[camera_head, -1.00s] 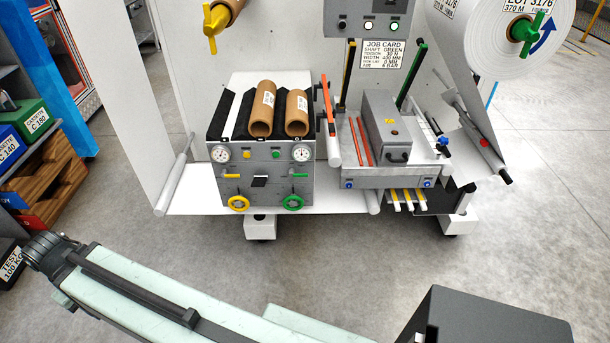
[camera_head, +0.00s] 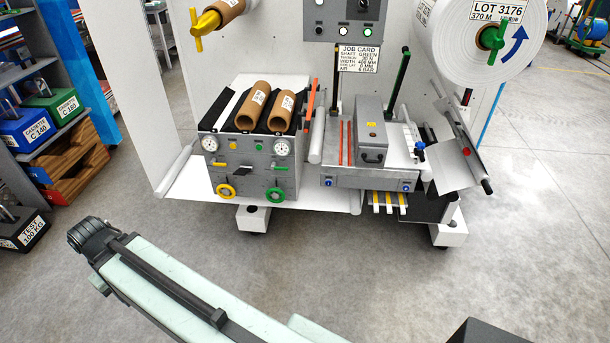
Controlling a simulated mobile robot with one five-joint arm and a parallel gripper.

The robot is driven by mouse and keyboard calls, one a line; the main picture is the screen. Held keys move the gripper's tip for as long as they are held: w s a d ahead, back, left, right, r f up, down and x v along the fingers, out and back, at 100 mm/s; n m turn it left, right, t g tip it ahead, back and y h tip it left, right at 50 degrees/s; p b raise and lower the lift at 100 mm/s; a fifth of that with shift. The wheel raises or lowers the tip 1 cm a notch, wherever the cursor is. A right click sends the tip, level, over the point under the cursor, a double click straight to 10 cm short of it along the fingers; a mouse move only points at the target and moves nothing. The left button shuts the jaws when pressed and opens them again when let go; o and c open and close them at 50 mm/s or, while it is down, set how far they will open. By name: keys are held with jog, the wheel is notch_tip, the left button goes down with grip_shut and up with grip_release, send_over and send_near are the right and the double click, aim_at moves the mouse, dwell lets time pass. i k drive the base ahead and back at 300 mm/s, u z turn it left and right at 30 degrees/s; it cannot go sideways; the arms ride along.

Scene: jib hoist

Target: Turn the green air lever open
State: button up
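The green air lever (camera_head: 277,168) is a small bar lying roughly level on the front panel of the grey control box (camera_head: 243,180), right of centre. It sits below the right gauge (camera_head: 281,148) and above a green handwheel (camera_head: 276,195). A matching yellow lever (camera_head: 219,164) is on the left, above a yellow handwheel (camera_head: 226,190). My pale green arm crosses the lower left foreground, well short of the panel. No gripper fingers show, so I cannot see whether they are open or shut.
Two cardboard cores (camera_head: 252,105) lie on top of the box. A red-orange bar (camera_head: 309,105) stands at its right, near a white roller (camera_head: 317,138). A shelf with bins (camera_head: 25,131) is at the left. Open grey floor (camera_head: 330,270) lies in front of the machine.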

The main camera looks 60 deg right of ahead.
aim_at(273, 166)
jog(key=u, duration=0.15)
jog(key=i, duration=0.85)
jog(key=z, duration=0.05)
